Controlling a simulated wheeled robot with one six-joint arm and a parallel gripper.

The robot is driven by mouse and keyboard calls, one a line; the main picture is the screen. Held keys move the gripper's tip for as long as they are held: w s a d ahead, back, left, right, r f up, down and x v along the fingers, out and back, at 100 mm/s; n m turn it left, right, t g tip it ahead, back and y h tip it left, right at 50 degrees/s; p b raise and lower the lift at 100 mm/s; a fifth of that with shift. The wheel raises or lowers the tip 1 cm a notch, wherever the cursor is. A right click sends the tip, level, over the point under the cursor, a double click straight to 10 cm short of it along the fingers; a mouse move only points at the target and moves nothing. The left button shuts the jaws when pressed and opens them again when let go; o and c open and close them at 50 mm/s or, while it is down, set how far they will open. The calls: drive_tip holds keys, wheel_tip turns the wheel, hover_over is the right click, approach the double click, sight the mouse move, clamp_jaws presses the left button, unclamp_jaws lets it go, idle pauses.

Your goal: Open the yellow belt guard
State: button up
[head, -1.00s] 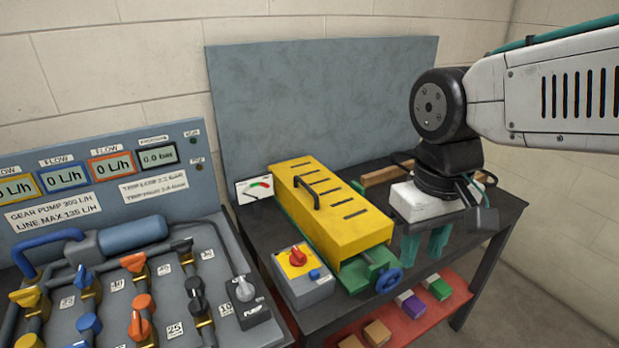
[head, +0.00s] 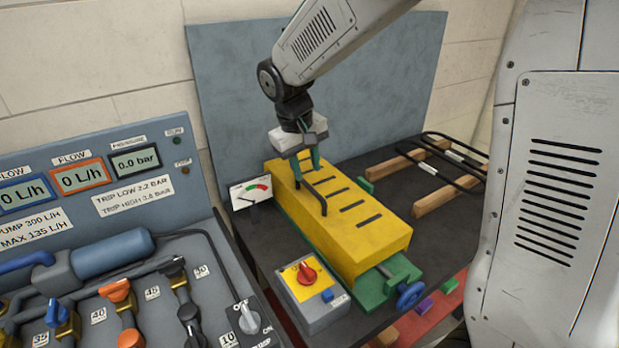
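The yellow belt guard (head: 358,236) is a long box with dark slots along its top, sitting closed over a green base (head: 376,284) on the dark table. A black bar handle (head: 315,194) stands on its top toward the far left end. My gripper (head: 308,166) points down at the far end of the guard, its green fingers right at or just behind the handle. I cannot tell whether the fingers touch the handle or how far apart they are.
A control box (head: 313,297) with a red knob stands in front of the guard, left of a blue handwheel (head: 410,295). A gauge (head: 250,191) is at the left. A black wire rack (head: 455,160) on wooden blocks lies right. The pump panel (head: 110,290) fills the lower left.

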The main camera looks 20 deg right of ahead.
sight(310, 187)
drive_tip(key=shift+w+d+f, duration=0.1)
drive_tip(key=shift+d+f, duration=0.05)
drive_tip(key=shift+f, duration=1)
drive_tip(key=shift+d+f, duration=0.15)
drive_tip(key=shift+f, duration=1)
